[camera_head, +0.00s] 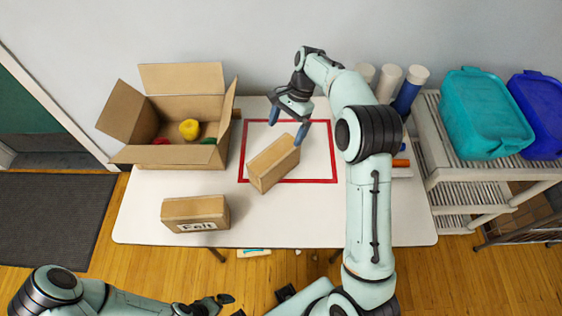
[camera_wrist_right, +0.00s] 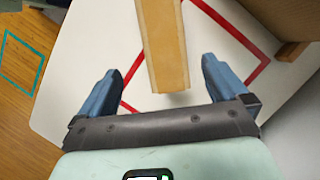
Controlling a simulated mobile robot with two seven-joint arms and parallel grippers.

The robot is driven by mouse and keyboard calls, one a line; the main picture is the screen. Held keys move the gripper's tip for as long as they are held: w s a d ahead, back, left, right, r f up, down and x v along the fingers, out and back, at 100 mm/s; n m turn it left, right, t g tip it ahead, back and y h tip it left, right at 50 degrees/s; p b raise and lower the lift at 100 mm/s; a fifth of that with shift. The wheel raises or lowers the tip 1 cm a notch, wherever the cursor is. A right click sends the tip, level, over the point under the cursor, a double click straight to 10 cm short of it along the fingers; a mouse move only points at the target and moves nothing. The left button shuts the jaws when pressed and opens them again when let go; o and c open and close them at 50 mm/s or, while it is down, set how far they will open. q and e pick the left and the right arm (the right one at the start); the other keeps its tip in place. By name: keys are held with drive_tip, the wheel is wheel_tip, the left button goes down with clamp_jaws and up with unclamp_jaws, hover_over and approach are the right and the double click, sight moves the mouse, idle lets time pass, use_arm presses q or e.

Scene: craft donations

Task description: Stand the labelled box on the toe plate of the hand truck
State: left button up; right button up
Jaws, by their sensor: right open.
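A closed cardboard box with a white label reading "Felt" (camera_head: 194,209) lies at the table's front left. A second closed cardboard box (camera_head: 275,165) sits turned at an angle, partly inside the red square; no label shows on it. My right gripper (camera_head: 287,125) is open and empty near this box's far end. In the right wrist view the box (camera_wrist_right: 166,55) lies between the two blue fingers, apart from both. My left gripper (camera_head: 212,304) is low at the bottom edge, away from the boxes; its jaw gap is unclear. I cannot make out a hand truck or toe plate.
The white table (camera_head: 150,205) bears an open carton (camera_head: 220,150) with colourful items at the back left. The red outline (camera_head: 320,181) is mid-table. Rolls (camera_head: 408,90) stand at right, beside a shelf (camera_head: 425,130) with teal (camera_head: 485,115) and blue (camera_head: 540,110) bins. Table front centre is clear.

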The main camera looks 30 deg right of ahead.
sight(275, 153)
drive_tip(key=b+x, duration=0.1)
drive_tip(key=x, duration=0.6)
drive_tip(key=shift+a, duration=0.2)
drive_tip(key=shift+w+b+x, duration=0.15)
drive_tip(key=shift+x, duration=1.35)
drive_tip(key=shift+w+b+x, duration=0.1)
drive_tip(key=shift+b+x, duration=0.05)
drive_tip(key=shift+x, duration=1.4)
use_arm(q)
drive_tip(key=shift+s+a+f, duration=0.1)
drive_tip(key=shift+s+f, duration=0.25)
drive_tip(key=shift+f, duration=0.2)
drive_tip(key=shift+s+f, duration=0.3)
drive_tip(key=shift+f, duration=0.2)
drive_tip(key=shift+w+r, duration=0.1)
use_arm(e)
drive_tip(key=shift+f, duration=0.25)
drive_tip(key=c, duration=1.4)
drive_tip(key=shift+w+r, duration=0.1)
drive_tip(key=shift+r, duration=0.05)
